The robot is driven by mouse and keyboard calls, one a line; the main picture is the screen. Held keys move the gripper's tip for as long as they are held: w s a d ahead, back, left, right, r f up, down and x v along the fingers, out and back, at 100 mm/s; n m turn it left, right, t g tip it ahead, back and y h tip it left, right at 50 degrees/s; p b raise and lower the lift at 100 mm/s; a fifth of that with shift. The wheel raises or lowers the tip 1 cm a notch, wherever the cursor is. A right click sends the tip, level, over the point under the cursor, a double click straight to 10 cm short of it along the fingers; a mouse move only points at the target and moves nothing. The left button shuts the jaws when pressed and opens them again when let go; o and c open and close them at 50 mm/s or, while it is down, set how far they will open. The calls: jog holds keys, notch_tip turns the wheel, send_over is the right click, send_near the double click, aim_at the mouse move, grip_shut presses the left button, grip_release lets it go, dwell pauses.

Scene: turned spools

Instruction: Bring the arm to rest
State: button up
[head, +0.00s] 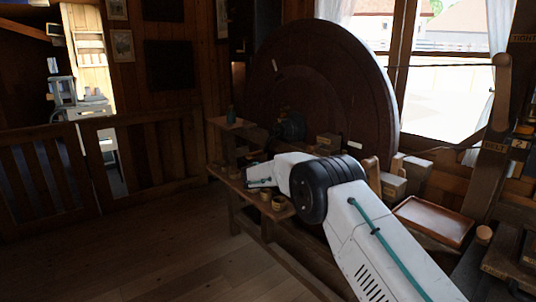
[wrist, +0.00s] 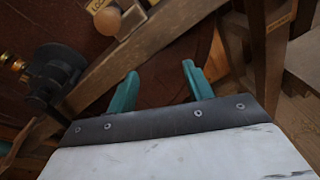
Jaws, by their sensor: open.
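My white arm reaches from the lower right of the head view toward the wooden bench, bent at a dark joint. My gripper (head: 252,181) is at its far end, above the bench shelf, and looks small there. In the wrist view its two teal fingers (wrist: 158,78) stand well apart with nothing between them. The gripper is open and empty. A wooden beam and a dark reddish surface show behind the fingers.
A bench shelf (head: 241,189) holds small wooden cups (head: 278,202). A large dark wheel (head: 335,75) stands behind it. A brown tray (head: 433,221) and pale blocks (head: 392,186) lie right of my arm. The floor (head: 130,255) at left is clear.

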jog(key=s+d+r+m+g+y, duration=0.2)
jog(key=s+d+m+g, duration=0.15)
jog(key=s, duration=0.75)
jog(key=s+d+r+m+g+y, duration=0.25)
jog(key=s+m, duration=0.25)
jog(key=s, duration=0.6)
jog(key=s+d+r+m+g+y, duration=0.2)
jog(key=s+d+m+g, duration=0.15)
jog(key=s, duration=0.75)
jog(key=s+d+r+m+y, duration=0.1)
jog(key=s+m+y, duration=0.1)
jog(key=s, duration=0.9)
jog(key=s+r+m+t+y, duration=0.1)
jog(key=s+r+m+y, duration=0.1)
jog(key=s, duration=1)
jog(key=s+d+r+m+t+y, duration=0.1)
jog(key=s+r+m+y, duration=0.1)
jog(key=s, duration=0.9)
jog(key=shift+s+d+m+y, duration=0.15)
jog(key=shift+d+m+y, duration=0.25)
jog(key=shift+m, duration=0.6)
jog(key=shift+a+r, duration=0.1)
jog(key=shift+a, duration=0.05)
